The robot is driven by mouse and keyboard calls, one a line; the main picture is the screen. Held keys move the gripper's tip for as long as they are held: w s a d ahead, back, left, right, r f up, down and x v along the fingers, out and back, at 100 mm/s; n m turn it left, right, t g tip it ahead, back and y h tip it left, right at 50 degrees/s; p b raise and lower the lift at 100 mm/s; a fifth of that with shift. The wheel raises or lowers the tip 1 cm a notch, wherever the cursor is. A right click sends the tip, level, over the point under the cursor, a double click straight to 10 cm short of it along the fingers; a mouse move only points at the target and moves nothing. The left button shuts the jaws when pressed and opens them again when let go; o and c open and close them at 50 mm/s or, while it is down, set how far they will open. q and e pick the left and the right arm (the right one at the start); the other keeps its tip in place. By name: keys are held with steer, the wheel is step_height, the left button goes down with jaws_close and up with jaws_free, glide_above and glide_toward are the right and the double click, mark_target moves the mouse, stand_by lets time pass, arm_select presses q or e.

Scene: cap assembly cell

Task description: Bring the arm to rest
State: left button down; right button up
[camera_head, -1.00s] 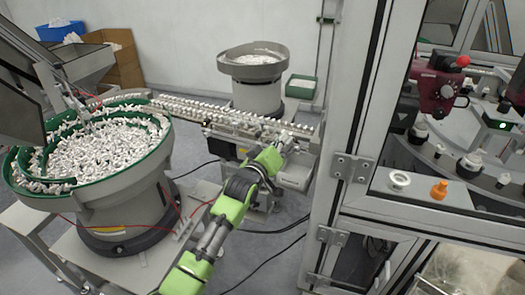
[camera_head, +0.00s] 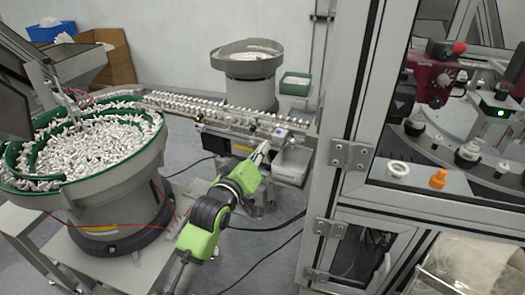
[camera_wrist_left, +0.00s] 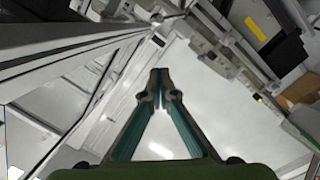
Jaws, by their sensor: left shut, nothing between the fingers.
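My left arm comes in from the lower middle of the head view, green and dark grey. My left gripper (camera_head: 262,151) is shut and empty, just in front of and below the linear feed rail (camera_head: 225,118), apparently apart from it. In the left wrist view the gripper's two fingers (camera_wrist_left: 159,80) meet at their tips with nothing between them. My right gripper is in neither view.
A large bowl feeder (camera_head: 125,200) full of white parts stands at the left. A smaller bowl feeder (camera_head: 248,88) stands behind the rail. The framed machine cell (camera_head: 350,155) fills the right side, with a white ring (camera_head: 398,169) and an orange part (camera_head: 438,179) inside.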

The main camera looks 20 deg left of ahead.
arm_select(q)
steer(key=s+a+f+m+g+y+b, duration=0.1)
steer(key=s+f+m+g+b, duration=0.2)
steer(key=f, duration=2.2)
steer(key=s+a+f+g, duration=0.1)
steer(key=s+f+g, duration=0.1)
steer(key=s+f, duration=0.35)
steer(key=s+f+m+g+y, duration=0.1)
steer(key=s+f+g, duration=0.15)
steer(key=f, duration=0.65)
steer(key=s+a+f+g, duration=0.1)
steer(key=s+f, duration=0.4)
steer(key=f, duration=0.3)
steer(key=s+a+f+m+g, duration=0.2)
steer(key=s+f+g, duration=0.2)
steer(key=s+f, duration=1.4)
steer(key=s+a+f+m+g+b, duration=0.1)
steer(key=s+f+g, duration=0.1)
steer(key=s, duration=1)
steer(key=s+a+f+m+g+y+b, duration=0.1)
steer(key=s+f, duration=0.3)
steer(key=s, duration=0.8)
steer(key=shift+s+f+m+g, duration=0.2)
steer(key=shift+m+g, duration=0.1)
steer(key=shift+g, duration=0.15)
